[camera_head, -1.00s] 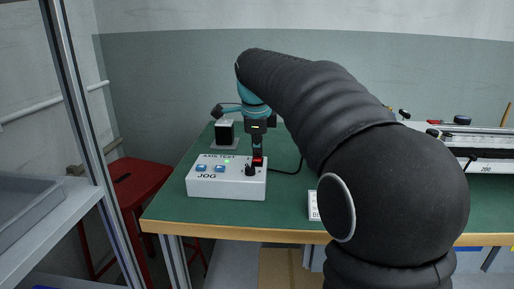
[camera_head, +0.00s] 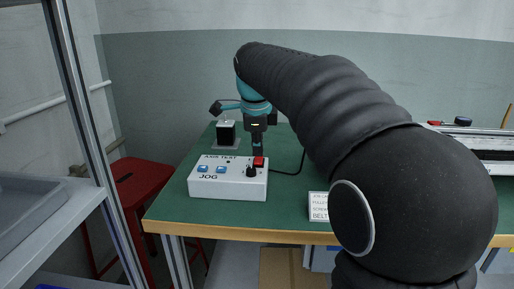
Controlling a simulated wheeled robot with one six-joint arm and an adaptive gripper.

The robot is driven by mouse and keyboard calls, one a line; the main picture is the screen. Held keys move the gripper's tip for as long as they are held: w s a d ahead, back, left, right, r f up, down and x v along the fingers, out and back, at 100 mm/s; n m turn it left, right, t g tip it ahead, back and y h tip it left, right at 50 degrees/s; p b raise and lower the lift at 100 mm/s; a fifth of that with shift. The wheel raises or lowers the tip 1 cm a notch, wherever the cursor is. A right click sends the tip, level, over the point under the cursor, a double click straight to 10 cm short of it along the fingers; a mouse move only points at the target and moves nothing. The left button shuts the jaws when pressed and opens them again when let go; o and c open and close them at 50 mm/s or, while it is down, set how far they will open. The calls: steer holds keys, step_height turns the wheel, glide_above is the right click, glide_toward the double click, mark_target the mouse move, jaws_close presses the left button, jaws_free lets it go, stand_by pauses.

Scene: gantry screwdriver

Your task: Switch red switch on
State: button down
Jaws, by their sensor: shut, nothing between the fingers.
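The red switch (camera_head: 258,162) sits at the top right of a white control box (camera_head: 228,186) marked "AXIS TEST" and "JOG". The box stands on the green table, with two blue buttons (camera_head: 212,169) and a black knob (camera_head: 251,171) on its top. My gripper (camera_head: 258,152) is shut and points down just above or behind the red switch. I cannot tell whether its tip touches the switch. The switch's on or off position is too small to read.
A black motor-like block (camera_head: 226,133) stands behind the box. A black cable (camera_head: 292,168) runs right from the box. Rail equipment (camera_head: 480,142) stands at the right. A red stool (camera_head: 142,192) is at the left.

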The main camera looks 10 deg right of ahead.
steer(key=v, duration=1.2)
steer(key=shift+r, duration=0.1)
steer(key=b, duration=0.5)
steer(key=shift+w+d+r, duration=0.2)
steer(key=shift+w+r, duration=0.05)
steer(key=shift+w, duration=0.15)
steer(key=b+x, duration=0.4)
steer(key=x, duration=0.9)
steer(key=shift+w+f+b, duration=0.1)
steer(key=shift+f+b, duration=0.25)
steer(key=shift+b, duration=0.05)
steer(key=shift+f, duration=0.15)
